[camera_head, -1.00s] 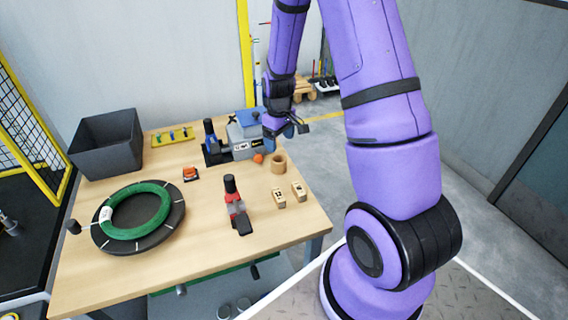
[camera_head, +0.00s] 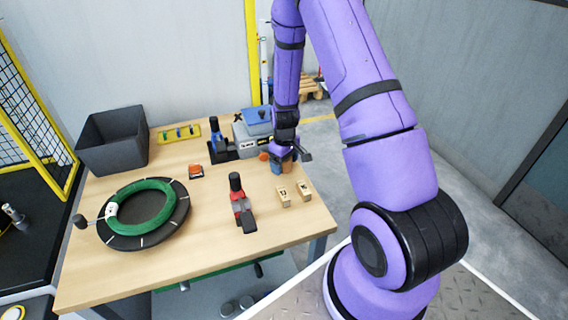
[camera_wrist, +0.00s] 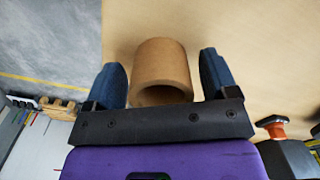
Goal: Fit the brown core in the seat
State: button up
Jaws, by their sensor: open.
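The brown core (camera_wrist: 163,68) is a short hollow cylinder standing on the table. In the wrist view it lies between the two blue fingers of my gripper (camera_wrist: 166,85), with a visible gap on each side. My gripper is open around it. In the head view my gripper (camera_head: 285,158) is at the table's right side, low over the core, which it mostly hides. I cannot tell which part in view is the seat.
A blue-handled clamp (camera_head: 217,146) and a grey machine (camera_head: 250,135) stand behind my gripper. A green coil (camera_head: 143,206) lies on a black turntable (camera_head: 180,215) at left. A grey bin (camera_head: 112,145) stands behind.

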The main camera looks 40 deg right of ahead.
jog(key=shift+f, duration=0.1)
jog(key=shift+c, duration=0.3)
jog(key=c, duration=1)
jog(key=shift+o, duration=0.2)
